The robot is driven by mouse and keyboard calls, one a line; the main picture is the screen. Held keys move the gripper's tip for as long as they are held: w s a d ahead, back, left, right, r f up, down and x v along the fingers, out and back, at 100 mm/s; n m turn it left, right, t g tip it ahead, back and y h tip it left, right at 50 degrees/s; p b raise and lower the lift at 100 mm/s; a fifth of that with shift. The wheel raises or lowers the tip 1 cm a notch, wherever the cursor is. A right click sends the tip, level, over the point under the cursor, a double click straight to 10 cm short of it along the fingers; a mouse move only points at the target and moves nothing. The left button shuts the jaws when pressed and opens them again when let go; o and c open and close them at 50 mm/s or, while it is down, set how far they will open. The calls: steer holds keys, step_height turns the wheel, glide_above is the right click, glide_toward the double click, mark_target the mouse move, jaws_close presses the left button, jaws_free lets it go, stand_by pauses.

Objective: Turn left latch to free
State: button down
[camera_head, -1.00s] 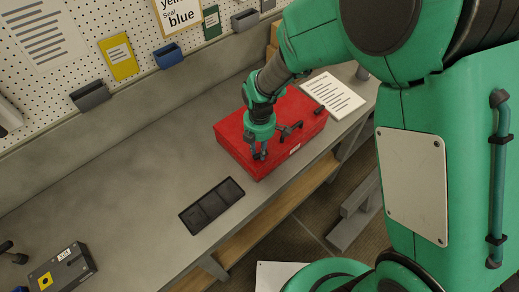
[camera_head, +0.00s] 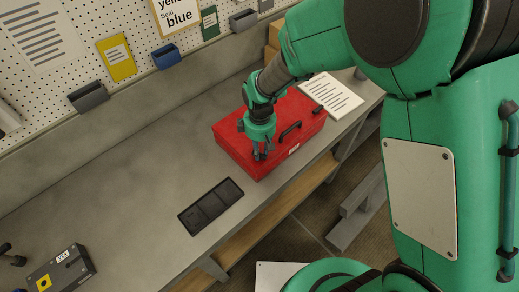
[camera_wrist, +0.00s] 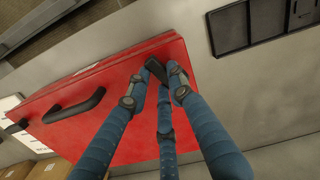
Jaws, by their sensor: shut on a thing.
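A red box (camera_head: 240,150) with a black handle (camera_head: 291,131) lies on the workbench. It also shows in the wrist view (camera_wrist: 140,125), with its handle (camera_wrist: 75,107) at left. A small dark latch (camera_wrist: 155,68) sits near the box's edge, on the side toward the black tray. My gripper (camera_head: 261,154) points down onto the box. In the wrist view my blue fingers (camera_wrist: 163,75) are shut around the latch, which is partly hidden between the fingertips. In the head view the fingers hide the latch.
A black compartment tray (camera_head: 211,206) lies on the bench (camera_head: 120,190) beside the box. A printed sheet (camera_head: 331,95) lies behind the box at right. A grey device with a yellow label (camera_head: 61,270) stands at the lower left. The bench between is clear.

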steer(key=m, duration=0.4)
stand_by(0.4)
steer(key=c, duration=1.5)
jaws_free()
steer(key=shift+d, duration=0.1)
steer(key=shift+r, duration=0.15)
step_height(320, 180, up, 12)
steer(key=shift+f, duration=0.1)
